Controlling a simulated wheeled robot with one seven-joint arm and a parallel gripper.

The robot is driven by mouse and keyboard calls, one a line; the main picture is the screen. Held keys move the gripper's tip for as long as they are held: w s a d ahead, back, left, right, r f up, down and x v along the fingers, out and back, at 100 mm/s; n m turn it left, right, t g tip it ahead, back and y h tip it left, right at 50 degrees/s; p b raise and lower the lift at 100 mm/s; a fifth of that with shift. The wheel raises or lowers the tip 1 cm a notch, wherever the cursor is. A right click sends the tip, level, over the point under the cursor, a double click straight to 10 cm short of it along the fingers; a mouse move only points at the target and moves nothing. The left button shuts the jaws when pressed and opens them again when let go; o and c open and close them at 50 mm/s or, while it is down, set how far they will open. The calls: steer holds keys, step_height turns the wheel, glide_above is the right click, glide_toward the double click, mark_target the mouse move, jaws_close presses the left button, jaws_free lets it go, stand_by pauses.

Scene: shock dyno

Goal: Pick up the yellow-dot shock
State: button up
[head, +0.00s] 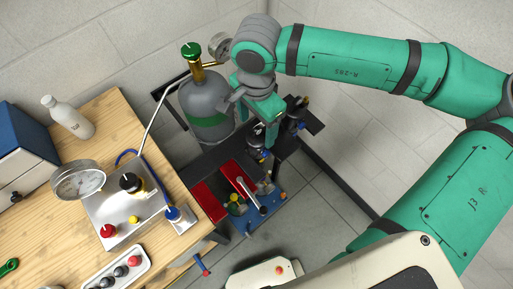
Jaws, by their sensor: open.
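My gripper (268,128) hangs from my green arm over the dark stand at the centre of the head view. Its jaws are open, with the fingertips partly hidden by the gripper's body. Small dark and silver upright parts with blue pieces (263,156) stand just below it; I cannot tell whether it touches them. A silver rod-like part (247,192) lies slanted across a red plate, nearer the camera than my gripper. A round yellow-green part (236,207) is beside it. I cannot make out for certain which part is the yellow-dot shock.
A grey gas cylinder (204,97) with a green band stands close left of my gripper. A wall stands behind.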

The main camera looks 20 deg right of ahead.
mark_target(257, 138)
steer(key=f, duration=0.2)
steer(key=s+f, duration=0.1)
steer(key=f, duration=0.2)
steer(key=shift+w+f, duration=0.1)
steer(key=shift+f, duration=0.3)
steer(key=shift+w+r, duration=0.1)
jaws_close()
